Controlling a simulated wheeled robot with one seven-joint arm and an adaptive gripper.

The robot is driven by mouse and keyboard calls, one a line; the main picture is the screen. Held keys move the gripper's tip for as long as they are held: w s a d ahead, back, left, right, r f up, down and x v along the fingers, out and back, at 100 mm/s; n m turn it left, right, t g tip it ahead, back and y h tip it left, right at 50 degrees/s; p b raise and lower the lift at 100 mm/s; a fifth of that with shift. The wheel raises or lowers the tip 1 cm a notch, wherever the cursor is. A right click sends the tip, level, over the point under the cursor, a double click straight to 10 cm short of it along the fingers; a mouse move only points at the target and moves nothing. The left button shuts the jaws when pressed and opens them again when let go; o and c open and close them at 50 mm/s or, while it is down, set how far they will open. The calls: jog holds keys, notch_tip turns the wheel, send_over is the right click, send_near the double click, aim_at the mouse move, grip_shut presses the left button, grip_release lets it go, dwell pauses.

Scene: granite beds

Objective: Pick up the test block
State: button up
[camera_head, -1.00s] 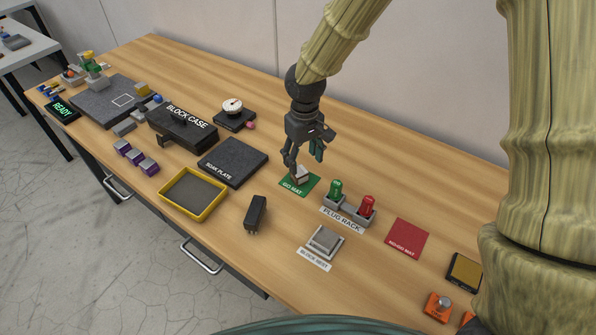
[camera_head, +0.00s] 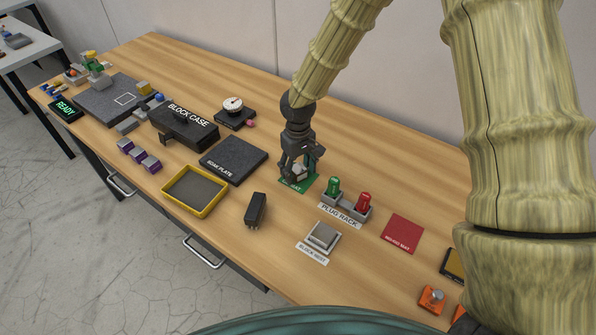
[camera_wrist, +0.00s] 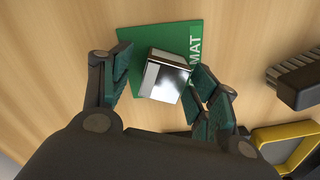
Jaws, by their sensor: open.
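The test block appears to be the small metallic block (camera_wrist: 166,77) on the green GO MAT (camera_wrist: 145,42). In the wrist view it has a shiny top and lies between the two fingers of my open gripper (camera_wrist: 158,85). The right finger is very close to the block; I cannot tell whether it touches. The left finger is apart from it. In the head view my gripper (camera_head: 297,176) is low over the mat (camera_head: 309,184), and its fingers partly hide the block (camera_head: 297,171).
The plug rack (camera_head: 345,207) with a green and a red plug stands just right of the mat. The soak plate (camera_head: 234,160) is to the left. A black brush-like object (camera_head: 256,210), block nest (camera_head: 322,237) and yellow tray (camera_head: 194,190) are nearer the front. Bare wood lies behind the mat.

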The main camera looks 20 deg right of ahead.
jog(key=shift+s+r, duration=0.25)
jog(key=shift+r, duration=0.05)
jog(key=shift+c, duration=1.4)
grip_shut()
